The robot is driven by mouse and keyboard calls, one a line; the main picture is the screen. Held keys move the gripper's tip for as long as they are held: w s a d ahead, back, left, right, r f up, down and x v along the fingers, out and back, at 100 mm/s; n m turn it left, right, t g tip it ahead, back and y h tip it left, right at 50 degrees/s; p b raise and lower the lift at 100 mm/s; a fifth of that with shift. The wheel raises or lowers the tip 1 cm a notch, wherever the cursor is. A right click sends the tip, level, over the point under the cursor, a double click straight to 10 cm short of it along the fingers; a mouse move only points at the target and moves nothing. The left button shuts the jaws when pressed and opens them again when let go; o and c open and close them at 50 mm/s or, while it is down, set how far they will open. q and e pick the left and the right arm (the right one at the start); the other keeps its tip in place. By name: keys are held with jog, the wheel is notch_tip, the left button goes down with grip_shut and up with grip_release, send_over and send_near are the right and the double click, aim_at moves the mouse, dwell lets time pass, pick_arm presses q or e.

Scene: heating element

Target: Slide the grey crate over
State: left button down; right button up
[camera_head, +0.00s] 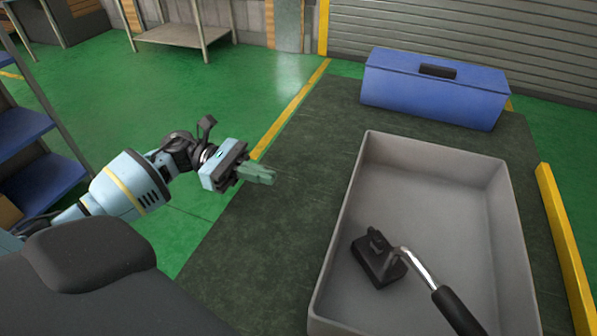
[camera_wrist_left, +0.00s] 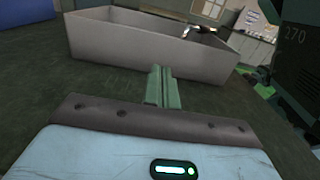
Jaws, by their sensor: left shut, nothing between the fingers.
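The grey crate (camera_head: 434,160) stands on the dark table to the right in the head view, open at the top. A black tool with a shiny bent rod and black handle (camera_head: 455,308) lies in it, the handle reaching over the near side. My left gripper (camera_head: 270,176) is shut and empty, to the left of the crate and apart from it. In the left wrist view the shut fingers (camera_wrist_left: 162,84) point at the long side wall of the crate (camera_wrist_left: 140,48), with a strip of table between. My right gripper is not in view.
A blue toolbox (camera_head: 435,90) stands on the table behind the crate. A yellow rail (camera_head: 567,245) runs along the right side. The dark table top (camera_head: 275,235) is bare left of the crate. Blue shelves (camera_head: 30,155) stand at the far left.

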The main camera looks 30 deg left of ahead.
pick_arm(q)
jog(key=p+x, duration=0.3)
jog(key=x, duration=1)
jog(key=shift+r+p, duration=0.1)
jog(key=shift+p, duration=0.25)
jog(key=shift+d, duration=0.2)
jog(key=shift+w+d, duration=0.1)
jog(key=shift+d, duration=0.05)
jog(key=b+x, duration=0.2)
jog(key=x, duration=0.8)
jog(key=shift+d, duration=0.5)
jog(key=shift+a, duration=0.1)
